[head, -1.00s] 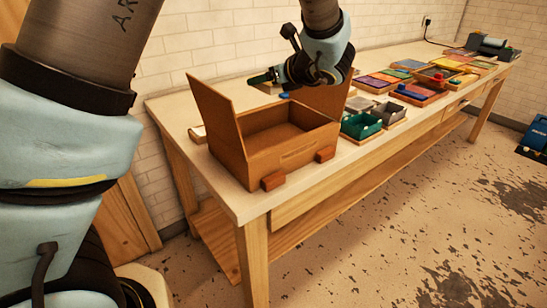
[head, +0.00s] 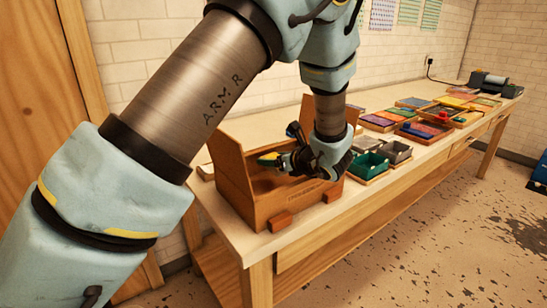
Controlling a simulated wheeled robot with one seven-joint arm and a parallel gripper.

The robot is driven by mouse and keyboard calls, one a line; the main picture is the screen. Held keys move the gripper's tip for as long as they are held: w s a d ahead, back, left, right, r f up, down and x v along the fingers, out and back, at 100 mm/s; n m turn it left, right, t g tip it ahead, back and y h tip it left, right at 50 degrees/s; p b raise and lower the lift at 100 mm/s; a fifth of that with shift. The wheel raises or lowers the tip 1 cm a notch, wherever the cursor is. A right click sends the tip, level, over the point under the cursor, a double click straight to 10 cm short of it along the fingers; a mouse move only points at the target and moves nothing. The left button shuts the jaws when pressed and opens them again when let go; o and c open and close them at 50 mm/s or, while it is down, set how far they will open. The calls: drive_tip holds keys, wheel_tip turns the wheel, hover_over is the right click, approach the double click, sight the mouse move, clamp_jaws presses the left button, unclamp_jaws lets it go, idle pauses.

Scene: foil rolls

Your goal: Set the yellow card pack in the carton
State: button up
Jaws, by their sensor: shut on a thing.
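The carton (head: 262,204) is a brown open box near the left end of the table, with its flaps standing up. My gripper (head: 280,160) is over the carton's opening, at about the height of its rim. It is shut on the yellow card pack (head: 268,157), of which only a small yellow patch shows at the fingers. My gripper and wrist hide most of the pack and much of the carton's inside. I cannot tell whether the pack touches the carton's floor or walls.
A green bin (head: 369,166) and a grey bin (head: 397,152) stand just right of the carton. Several trays of coloured packs, one a wooden tray (head: 425,132), run along the table (head: 343,202) toward the far end. The carton's raised flaps flank my gripper.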

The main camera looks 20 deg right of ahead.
drive_tip(key=shift+f+b, duration=0.45)
drive_tip(key=shift+b, duration=0.05)
drive_tip(key=shift+f, duration=0.1)
drive_tip(key=o, duration=1)
drive_tip(key=shift+s, duration=0.1)
drive_tip(key=o, duration=0.4)
drive_tip(key=shift+a+f, duration=0.15)
drive_tip(key=shift+f, duration=0.1)
drive_tip(key=shift+o, duration=0.2)
drive_tip(key=shift+r, duration=0.25)
drive_tip(key=r+b+v, duration=0.1)
drive_tip(key=v, duration=1.1)
drive_tip(key=shift+r+b, duration=0.2)
drive_tip(key=shift+b, duration=0.1)
